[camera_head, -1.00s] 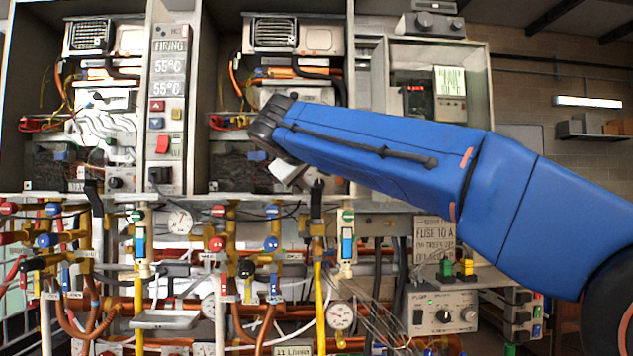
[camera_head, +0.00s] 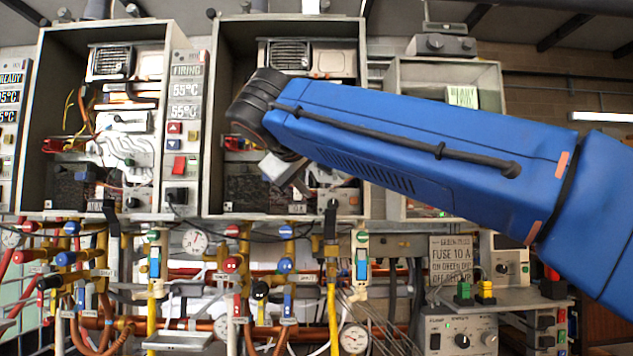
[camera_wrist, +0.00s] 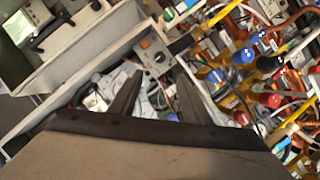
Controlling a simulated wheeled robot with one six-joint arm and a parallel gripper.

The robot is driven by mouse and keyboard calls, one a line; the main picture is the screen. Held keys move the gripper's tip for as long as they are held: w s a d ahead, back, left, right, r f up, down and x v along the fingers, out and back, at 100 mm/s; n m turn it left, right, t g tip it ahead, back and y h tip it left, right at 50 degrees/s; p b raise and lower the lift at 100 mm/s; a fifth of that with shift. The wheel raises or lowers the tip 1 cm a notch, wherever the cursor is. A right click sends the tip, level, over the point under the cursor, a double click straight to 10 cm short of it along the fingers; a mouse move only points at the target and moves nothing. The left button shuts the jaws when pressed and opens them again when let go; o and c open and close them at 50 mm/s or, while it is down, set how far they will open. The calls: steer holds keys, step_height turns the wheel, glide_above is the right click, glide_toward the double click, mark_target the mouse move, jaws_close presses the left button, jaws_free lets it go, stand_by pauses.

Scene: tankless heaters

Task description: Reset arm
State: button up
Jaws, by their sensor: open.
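My blue arm (camera_head: 400,140) stretches from the right edge across the upper middle of the head view, in front of the right open heater cabinet (camera_head: 213,120). My gripper (camera_head: 285,170) shows only in part below the dark wrist joint, in front of that cabinet's lower half. In the wrist view, the two dark fingers of my gripper (camera_wrist: 157,88) stand apart with nothing held between them. They point toward a grey box with a knob and an orange button (camera_wrist: 154,52) and white wiring. I cannot tell how far the fingertips are from these.
A "FIRING" 55°C panel (camera_head: 186,105) stands between two open cabinets. Below is a dense row of pipes with red valves (camera_head: 231,265) and blue valves (camera_head: 284,266), and gauges (camera_head: 354,338). A control box (camera_head: 462,337) sits lower right. The ceiling area above the arm is fairly clear.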

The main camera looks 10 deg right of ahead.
stand_by(0.4)
steer(key=s+d+f+g+y, duration=0.1)
steer(key=s+d+f+g, duration=0.15)
steer(key=d+f, duration=0.45)
steer(key=s+d+f+g, duration=0.1)
steer(key=s+d+f, duration=0.15)
steer(key=f, duration=0.75)
steer(key=s+d+f+g+y, duration=0.1)
steer(key=s+d+f+g, duration=0.2)
steer(key=f, duration=0.6)
steer(key=s+d+f+m+y, duration=0.1)
steer(key=s+f, duration=0.5)
steer(key=f, duration=0.4)
steer(key=s+d+f+m+g+y, duration=0.1)
steer(key=s+d+f+m, duration=0.1)
steer(key=s+f, duration=0.5)
steer(key=s+d+f+m+g+y, duration=0.1)
steer(key=s+f, duration=0.6)
steer(key=f, duration=0.7)
steer(key=shift+d+y, duration=0.45)
steer(key=shift+y, duration=0.15)
